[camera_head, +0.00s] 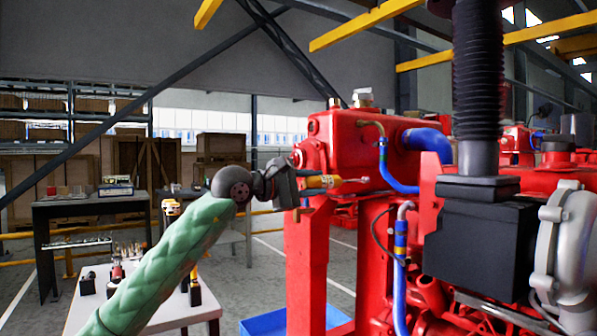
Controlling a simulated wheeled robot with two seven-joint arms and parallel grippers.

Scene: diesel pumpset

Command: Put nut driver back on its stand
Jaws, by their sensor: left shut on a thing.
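I cannot tell which is the nut driver's stand. My left arm hides part of the table. My right gripper is not in view.
The red engine (350,150) with blue hoses fills the right side, close beside the gripper. A blue bin (270,322) lies low at its foot. A grey workbench (100,205) stands behind at the left. A red-handled tool (117,270) stands on the white table.

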